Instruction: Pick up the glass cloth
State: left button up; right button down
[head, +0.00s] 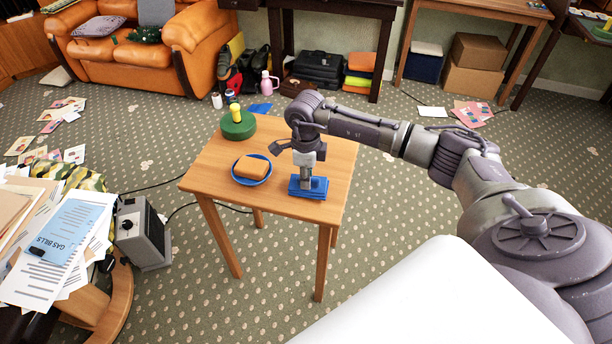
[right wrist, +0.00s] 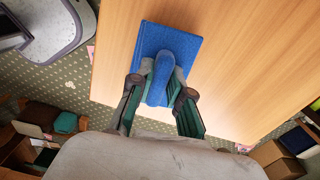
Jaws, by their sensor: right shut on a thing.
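The glass cloth, a blue folded cloth (head: 318,187), lies flat at the right front corner of the small wooden table (head: 215,160). In the right wrist view the cloth (right wrist: 182,42) has a raised ridge pinched up between the fingers. My right gripper (head: 306,182) points straight down over the cloth and is shut on that ridge. In the right wrist view the gripper's fingers (right wrist: 160,88) sit on both sides of the ridge. The rest of the cloth rests on the table. My left gripper is not in view.
A blue plate (head: 239,180) with a tan block (head: 251,167) stands left of the cloth. A round green object with a yellow top (head: 237,126) stands at the table's back left. A grey heater-like box (head: 143,232) and a paper-covered table (head: 60,240) are at left.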

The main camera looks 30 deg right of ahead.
notch_tip(320, 180, up, 3)
jog(key=shift+w+p, duration=0.15)
jog(key=shift+p, duration=0.4)
pick_arm(q)
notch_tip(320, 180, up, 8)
jog(key=p, duration=0.5)
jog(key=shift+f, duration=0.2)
pick_arm(e)
jog(key=s+d+r, duration=0.6)
jog(key=s+d, duration=0.2)
jog(key=shift+s+r, duration=0.2)
jog(key=shift+s, duration=0.2)
jog(key=c, duration=1.8)
grip_release()
jog(key=shift+a, duration=0.1)
jog(key=shift+c, duration=0.2)
grip_shut()
